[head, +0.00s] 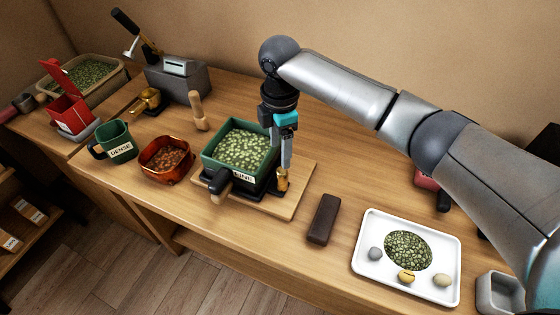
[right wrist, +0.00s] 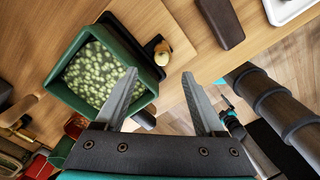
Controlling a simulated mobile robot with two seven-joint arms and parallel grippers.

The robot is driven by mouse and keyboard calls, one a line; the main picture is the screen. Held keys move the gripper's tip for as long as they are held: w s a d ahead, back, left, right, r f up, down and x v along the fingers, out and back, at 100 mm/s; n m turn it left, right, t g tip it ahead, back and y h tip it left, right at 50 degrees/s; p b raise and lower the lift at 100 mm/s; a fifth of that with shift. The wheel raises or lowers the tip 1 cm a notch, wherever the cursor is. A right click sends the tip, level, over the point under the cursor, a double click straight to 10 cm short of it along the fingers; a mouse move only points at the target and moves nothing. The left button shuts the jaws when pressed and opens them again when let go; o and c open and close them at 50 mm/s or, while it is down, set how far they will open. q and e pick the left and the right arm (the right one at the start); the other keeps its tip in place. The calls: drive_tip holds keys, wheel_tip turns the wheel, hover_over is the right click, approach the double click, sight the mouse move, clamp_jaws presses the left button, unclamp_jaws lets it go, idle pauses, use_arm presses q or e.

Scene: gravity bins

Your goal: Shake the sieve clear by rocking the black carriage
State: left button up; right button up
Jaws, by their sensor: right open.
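The green square sieve box (head: 210,152) is full of pale green beans (head: 242,148). It sits on the black carriage (head: 246,194) on a wooden board (head: 297,194). A black handle with a wooden end (head: 219,187) sticks out at its front left. A wood-coloured knob (head: 282,184) stands at the carriage's right side. My right gripper (head: 285,165) points down beside the box, close to the knob; contact is unclear. In the right wrist view the gripper (right wrist: 160,88) is open and empty, with the box (right wrist: 72,92) and knob (right wrist: 162,55) beyond its fingers. My left gripper does not show.
A dark brown block (head: 323,220) and a white tray (head: 366,258) with beans and stones lie to the right. An amber bowl (head: 158,178), green DENSE cup (head: 117,150) and wooden pestle-like tool (head: 198,113) stand to the left. The table's front edge is close.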

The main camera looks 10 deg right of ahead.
wheel_tip(320, 180, up, 4)
drive_tip(key=shift+r, duration=0.1)
idle(1.4)
